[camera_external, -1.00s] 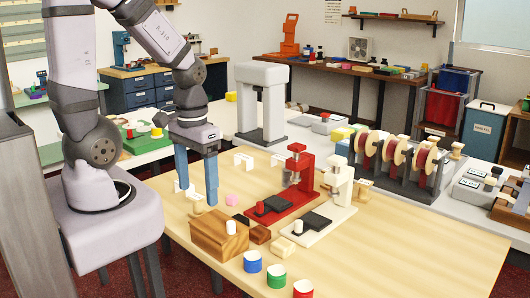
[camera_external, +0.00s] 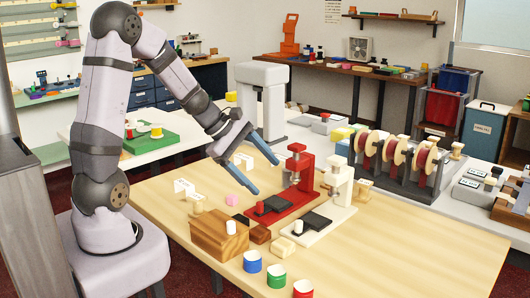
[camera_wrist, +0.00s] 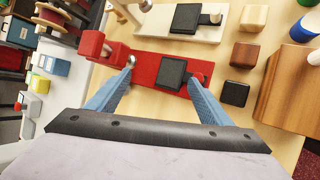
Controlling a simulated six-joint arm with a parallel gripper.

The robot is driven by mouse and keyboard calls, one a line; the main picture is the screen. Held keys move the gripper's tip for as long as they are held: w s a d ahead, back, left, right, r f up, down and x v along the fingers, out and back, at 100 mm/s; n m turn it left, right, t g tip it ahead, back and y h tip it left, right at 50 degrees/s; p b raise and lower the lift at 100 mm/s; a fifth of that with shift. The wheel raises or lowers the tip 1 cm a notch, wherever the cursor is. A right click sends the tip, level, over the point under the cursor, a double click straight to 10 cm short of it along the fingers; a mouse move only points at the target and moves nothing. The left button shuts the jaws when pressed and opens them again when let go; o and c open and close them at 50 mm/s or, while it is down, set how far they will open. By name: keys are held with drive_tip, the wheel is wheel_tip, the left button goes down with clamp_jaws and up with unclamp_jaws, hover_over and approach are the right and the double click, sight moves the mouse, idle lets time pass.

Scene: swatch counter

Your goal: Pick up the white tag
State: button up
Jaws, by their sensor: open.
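Small white upright pieces stand on the table; one pair (camera_external: 184,187) is at the left, and another white piece (camera_external: 244,160) is behind my gripper. I cannot tell which one is the white tag, and no clear tag shows in the wrist view. My gripper (camera_external: 267,178) is open and empty, tilted, with its blue fingers pointing right toward the red press (camera_external: 297,168). In the wrist view my gripper (camera_wrist: 162,75) has its fingertips apart over the red press base (camera_wrist: 150,66). The height of the fingers above the base is hard to judge.
A white press (camera_external: 338,190) stands right of the red one. A wooden box (camera_external: 208,235), small wooden blocks (camera_external: 260,235) and a pink piece (camera_external: 231,201) are near. Blue, green and red pots (camera_external: 276,277) line the front edge. The table's right side is clear.

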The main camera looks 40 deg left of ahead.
drive_tip(key=w+a+f+n+t+y+b, duration=0.15)
drive_tip(key=w+a+n+t+b, duration=0.3)
drive_tip(key=w+a+n, duration=0.6)
drive_tip(key=n+t+y+b, duration=0.2)
drive_tip(key=n+t+y, duration=0.15)
drive_tip(key=n, duration=0.35)
hover_over(241, 157)
drive_tip(key=s, duration=0.2)
drive_tip(key=shift+w+d+f+g, duration=0.1)
drive_tip(key=shift+f+g, duration=0.2)
drive_tip(key=shift+f, duration=1.45)
drive_tip(key=f, duration=0.1)
drive_tip(key=w+f, duration=0.1)
drive_tip(key=f, duration=0.1)
drive_tip(key=shift+w+f, duration=0.1)
drive_tip(key=shift+w, duration=0.2)
drive_tip(key=shift+w+f, duration=0.3)
drive_tip(key=shift+w, duration=0.3)
drive_tip(key=c, duration=1.1)
